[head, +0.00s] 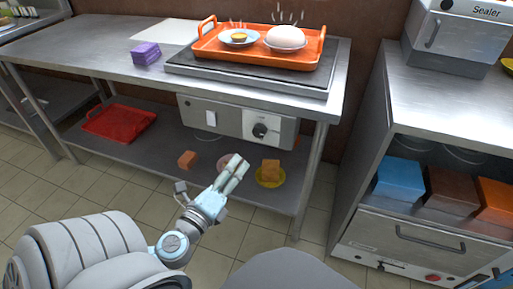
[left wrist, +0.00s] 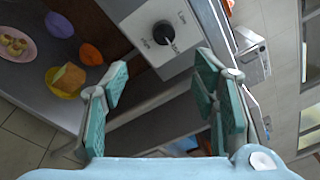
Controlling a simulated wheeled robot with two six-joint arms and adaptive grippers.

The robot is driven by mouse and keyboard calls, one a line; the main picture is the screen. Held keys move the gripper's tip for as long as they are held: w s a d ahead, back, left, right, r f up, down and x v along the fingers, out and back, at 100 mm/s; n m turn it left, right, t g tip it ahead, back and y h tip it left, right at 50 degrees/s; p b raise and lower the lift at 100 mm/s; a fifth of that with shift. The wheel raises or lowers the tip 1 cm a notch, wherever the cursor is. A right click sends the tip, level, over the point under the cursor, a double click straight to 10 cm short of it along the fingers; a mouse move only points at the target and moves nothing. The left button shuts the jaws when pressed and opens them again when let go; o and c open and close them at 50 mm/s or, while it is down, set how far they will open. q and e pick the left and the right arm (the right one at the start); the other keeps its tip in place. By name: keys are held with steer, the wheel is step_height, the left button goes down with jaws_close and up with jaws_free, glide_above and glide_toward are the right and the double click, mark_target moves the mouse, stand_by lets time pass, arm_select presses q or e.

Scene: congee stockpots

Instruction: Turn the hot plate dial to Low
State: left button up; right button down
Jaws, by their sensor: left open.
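The hot plate (head: 323,82) lies on the steel counter, with a grey control panel (head: 226,118) below the counter edge. The black dial (head: 260,130) sits on a white label plate on that panel. In the left wrist view the dial (left wrist: 162,33) has printed labels around it, one of which seems to read Low; its exact setting is hard to tell. My left gripper (head: 238,163) is below and in front of the panel, apart from the dial. In the left wrist view its teal fingers (left wrist: 163,65) are spread and empty, with the dial beyond them. My right gripper is out of view.
An orange tray (head: 210,47) with two steaming dishes stands on the hot plate. A purple block (head: 146,53) lies to its left. The lower shelf (head: 150,160) holds a red tray (head: 119,122) and food on plates. A steel cabinet (head: 430,110) stands at the right.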

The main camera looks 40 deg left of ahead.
mark_target(258, 134)
arm_select(q)
steer(key=x, duration=1.4)
steer(key=shift+r+p, duration=0.3)
steer(key=shift+p, duration=0.1)
steer(key=shift+c, duration=0.2)
steer(key=c, duration=1.1)
steer(key=shift+f, duration=0.1)
